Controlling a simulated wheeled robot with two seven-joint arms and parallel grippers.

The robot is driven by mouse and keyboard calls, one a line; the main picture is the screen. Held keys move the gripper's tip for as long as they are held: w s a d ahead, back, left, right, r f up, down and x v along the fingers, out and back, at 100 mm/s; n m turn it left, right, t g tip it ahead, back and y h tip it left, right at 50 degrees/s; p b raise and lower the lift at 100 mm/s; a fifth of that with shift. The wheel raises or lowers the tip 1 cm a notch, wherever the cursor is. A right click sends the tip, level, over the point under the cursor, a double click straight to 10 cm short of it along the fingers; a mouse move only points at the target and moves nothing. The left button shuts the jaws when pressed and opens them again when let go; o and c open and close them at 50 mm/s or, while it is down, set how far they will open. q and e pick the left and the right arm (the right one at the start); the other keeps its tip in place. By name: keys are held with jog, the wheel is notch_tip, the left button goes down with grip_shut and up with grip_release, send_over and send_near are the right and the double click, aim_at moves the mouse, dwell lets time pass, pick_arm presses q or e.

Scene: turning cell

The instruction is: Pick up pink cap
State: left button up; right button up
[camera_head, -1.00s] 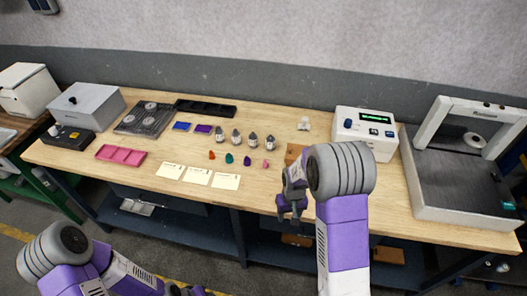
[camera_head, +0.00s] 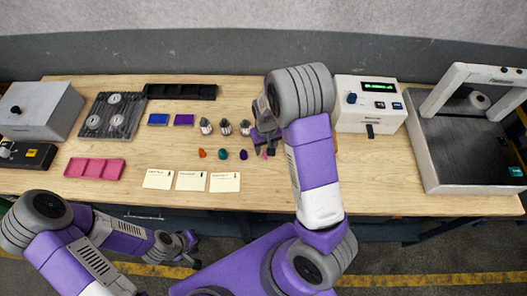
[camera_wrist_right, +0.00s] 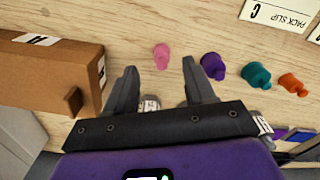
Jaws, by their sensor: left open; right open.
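The small pink cap (camera_head: 264,154) lies on the wooden table beside the right gripper, partly covered in the head view. In the right wrist view the pink cap (camera_wrist_right: 162,56) lies just past the gap between the fingertips, touching neither. My right gripper (camera_wrist_right: 159,70) is open and empty above the table, and in the head view it (camera_head: 264,143) is partly hidden by its arm. My left gripper (camera_head: 187,243) is empty, low in front of the table, away from the cap.
Purple (camera_wrist_right: 213,66), teal (camera_wrist_right: 256,74) and orange (camera_wrist_right: 291,84) caps lie in a row next to the pink one. A brown box (camera_wrist_right: 45,72) stands close to the gripper's other side. Small bottles (camera_head: 226,127) stand behind the caps. White slips (camera_head: 191,181) lie nearer the front edge.

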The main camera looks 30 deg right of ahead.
aim_at(265, 152)
notch_tip(265, 152, down, 5)
jog(key=shift+w+r, duration=0.1)
grip_shut()
dwell(0.3)
